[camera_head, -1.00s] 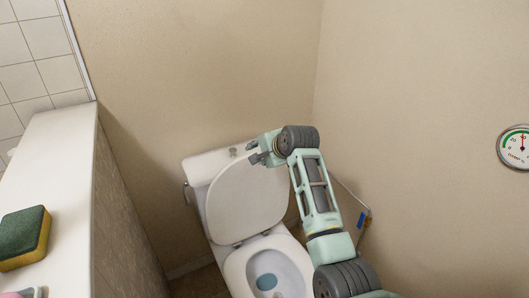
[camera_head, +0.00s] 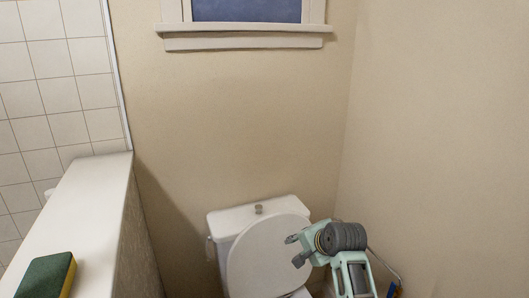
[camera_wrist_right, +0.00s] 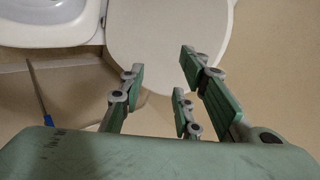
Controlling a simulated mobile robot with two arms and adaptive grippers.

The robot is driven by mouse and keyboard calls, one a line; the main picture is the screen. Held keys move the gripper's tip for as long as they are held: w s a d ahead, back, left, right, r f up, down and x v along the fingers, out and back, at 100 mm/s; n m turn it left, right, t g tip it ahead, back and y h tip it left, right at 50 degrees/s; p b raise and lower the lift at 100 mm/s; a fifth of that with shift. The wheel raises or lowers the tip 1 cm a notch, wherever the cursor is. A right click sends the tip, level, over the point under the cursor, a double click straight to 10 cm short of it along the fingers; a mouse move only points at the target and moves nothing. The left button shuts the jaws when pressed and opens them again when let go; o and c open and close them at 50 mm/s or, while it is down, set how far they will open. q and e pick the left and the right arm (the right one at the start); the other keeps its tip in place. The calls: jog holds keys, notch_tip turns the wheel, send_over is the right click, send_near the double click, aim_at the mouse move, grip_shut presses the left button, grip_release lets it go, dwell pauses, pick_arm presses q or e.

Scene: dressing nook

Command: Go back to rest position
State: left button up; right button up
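My right gripper (camera_head: 294,250) is in front of the right side of the raised toilet lid (camera_head: 262,255) in the head view. In the right wrist view my right gripper (camera_wrist_right: 160,85) has its fingers spread apart with nothing between them, and the white lid (camera_wrist_right: 165,35) shows beyond them. The lid stands up against the white tank (camera_head: 235,215). My left gripper is not in view.
A ledge (camera_head: 100,200) runs along the left with a green and yellow sponge (camera_head: 48,276) on it. A window (camera_head: 245,12) is above the toilet. Bare walls close in behind and to the right. The toilet bowl (camera_wrist_right: 50,25) shows in the wrist view.

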jog(key=s+d+f+n+g+h, duration=0.1)
jog(key=s+d+f+n, duration=0.2)
jog(key=s+f, duration=0.55)
jog(key=s+d+f+n+g+h, duration=0.1)
jog(key=s+d+f+n, duration=0.3)
jog(key=s, duration=0.8)
jog(key=s+f+n+g, duration=0.25)
jog(key=s+n, duration=0.45)
jog(key=s, duration=1.6)
notch_tip(320, 180, down, 24)
jog(key=s+g, duration=0.1)
jog(key=g, duration=0.1)
jog(key=s+d+f, duration=0.1)
jog(key=s+f, duration=0.7)
jog(key=s, duration=0.1)
jog(key=s+d+f+g, duration=0.1)
jog(key=s+d+f, duration=0.1)
jog(key=s+f, duration=0.6)
jog(key=shift+s+d+f+h, duration=0.3)
jog(key=shift+s+f, duration=0.05)
jog(key=shift+f, duration=0.2)
jog(key=shift+s, duration=0.1)
